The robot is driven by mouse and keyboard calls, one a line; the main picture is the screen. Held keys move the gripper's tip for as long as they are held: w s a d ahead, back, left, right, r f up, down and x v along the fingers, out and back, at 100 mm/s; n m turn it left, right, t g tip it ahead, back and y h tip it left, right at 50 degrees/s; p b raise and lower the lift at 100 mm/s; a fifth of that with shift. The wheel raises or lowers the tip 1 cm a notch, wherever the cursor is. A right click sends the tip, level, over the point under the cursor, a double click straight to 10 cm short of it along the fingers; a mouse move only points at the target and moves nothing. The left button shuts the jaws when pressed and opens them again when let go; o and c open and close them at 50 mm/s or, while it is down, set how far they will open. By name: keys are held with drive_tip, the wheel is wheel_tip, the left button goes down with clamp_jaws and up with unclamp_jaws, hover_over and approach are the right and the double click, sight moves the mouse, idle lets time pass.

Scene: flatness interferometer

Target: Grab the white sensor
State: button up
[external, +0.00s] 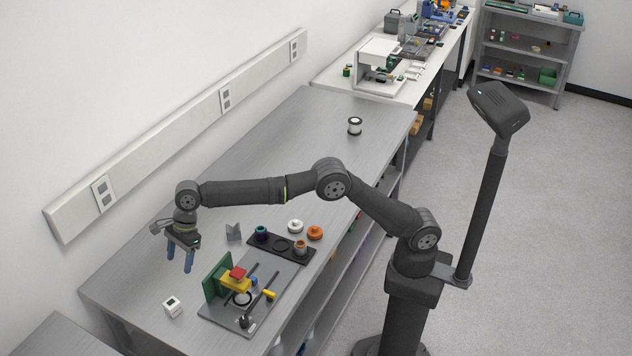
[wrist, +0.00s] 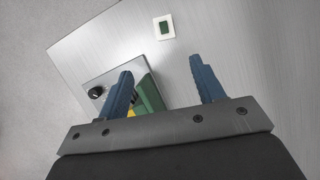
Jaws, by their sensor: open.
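The white sensor (external: 172,307) is a small white box with a dark display. It sits on the grey bench near its front left corner in the external view, left of the interferometer plate. In the wrist view the sensor (wrist: 164,27) lies flat beyond the fingertips, roughly between the two fingers' lines and apart from both. My gripper (external: 179,262) has blue fingers pointing down and is above the bench, behind the sensor. In the wrist view my gripper (wrist: 162,75) is open, with nothing between its fingers.
The interferometer plate (external: 216,312) with a green upright (external: 217,280) and red and yellow parts stands right of the sensor. Bare bench surrounds the sensor's left side.

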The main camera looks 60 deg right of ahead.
sight(172, 300)
drive_tip(key=x, duration=1.3)
drive_tip(key=shift+w+d+f, duration=0.1)
drive_tip(key=shift+w, duration=0.1)
drive_tip(key=shift+x, duration=2.55)
drive_tip(key=shift+w, duration=0.2)
drive_tip(key=shift+c, duration=0.2)
drive_tip(key=c, duration=1.2)
drive_tip(key=shift+c, duration=0.2)
drive_tip(key=shift+r, duration=0.2)
